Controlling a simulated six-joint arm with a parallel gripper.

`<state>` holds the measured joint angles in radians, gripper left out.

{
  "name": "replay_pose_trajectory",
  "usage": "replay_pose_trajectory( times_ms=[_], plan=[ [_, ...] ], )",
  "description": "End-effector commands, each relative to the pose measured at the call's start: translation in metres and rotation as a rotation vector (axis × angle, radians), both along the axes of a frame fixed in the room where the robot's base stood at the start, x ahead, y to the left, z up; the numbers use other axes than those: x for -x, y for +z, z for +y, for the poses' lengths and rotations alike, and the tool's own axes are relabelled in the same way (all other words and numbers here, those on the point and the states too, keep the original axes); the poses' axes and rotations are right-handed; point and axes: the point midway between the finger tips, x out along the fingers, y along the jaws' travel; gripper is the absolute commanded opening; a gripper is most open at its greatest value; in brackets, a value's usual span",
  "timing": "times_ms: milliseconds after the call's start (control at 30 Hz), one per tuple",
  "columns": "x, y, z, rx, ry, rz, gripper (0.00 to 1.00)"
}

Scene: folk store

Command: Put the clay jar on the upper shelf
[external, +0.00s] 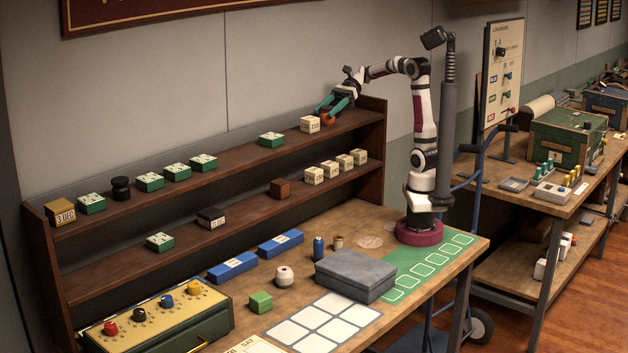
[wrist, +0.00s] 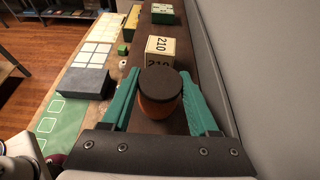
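The clay jar (wrist: 160,108) is orange-brown with a dark round lid. In the external view the jar (external: 327,118) is at the right part of the upper shelf (external: 357,118), just right of a cream number block (external: 310,124). I cannot tell whether its base touches the shelf board. My gripper (external: 330,108) reaches down over it, with one teal finger on each side. In the wrist view my gripper (wrist: 161,88) has its fingers close against the jar's sides, and no clear gap shows. The jar's lower part is partly hidden.
Several green blocks (external: 271,139) and a dark spool (external: 121,188) stand farther left on the upper shelf. The lower shelf holds cream blocks (external: 313,174) and a brown cube (external: 281,188). A grey box (external: 355,276) is on the bench. The wall is close behind the shelf.

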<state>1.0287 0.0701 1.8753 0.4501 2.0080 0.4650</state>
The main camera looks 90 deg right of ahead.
Motion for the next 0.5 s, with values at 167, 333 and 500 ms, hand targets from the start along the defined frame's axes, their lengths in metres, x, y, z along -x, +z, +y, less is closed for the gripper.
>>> replay_pose_trajectory(
  times_ms=[167, 333, 500],
  plan=[
    [0.0, 0.0004, 0.0, 0.0, 0.0, 0.0, 0.9],
    [0.0, 0.0005, 0.0, 0.0, 0.0, 0.0, 0.9],
    [0.0036, 0.0049, -0.0046, 0.001, -0.002, 0.0, 0.9]
  ],
)
